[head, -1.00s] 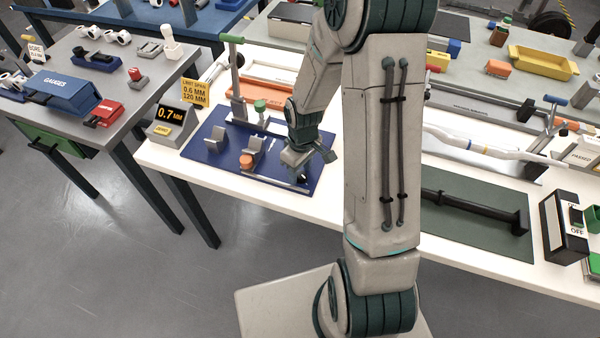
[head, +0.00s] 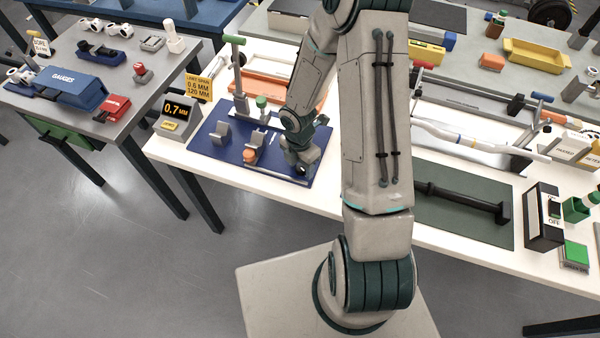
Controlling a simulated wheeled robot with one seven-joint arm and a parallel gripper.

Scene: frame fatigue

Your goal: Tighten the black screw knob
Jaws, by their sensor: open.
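My gripper (head: 301,166) is low over the right end of the blue plate (head: 205,150), pointing down. Its fingers are small and partly hidden by my wrist, and it appears open. The black screw knob cannot be made out clearly; a small dark shape (head: 303,173) shows at the fingertips, and I cannot tell whether it is the knob or part of the gripper. Two grey cradles (head: 220,133) stand on the plate, with an orange-topped piece (head: 249,156) at the front. A thin bar (head: 275,175) runs along the front edge toward my gripper.
A display reading 0.7 MM (head: 178,110) and a yellow limit sign (head: 199,86) stand at the plate's left. A green-handled post (head: 238,75) and a green knob (head: 262,102) rise behind. A dark bar (head: 460,200) lies on a green mat right of my arm.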

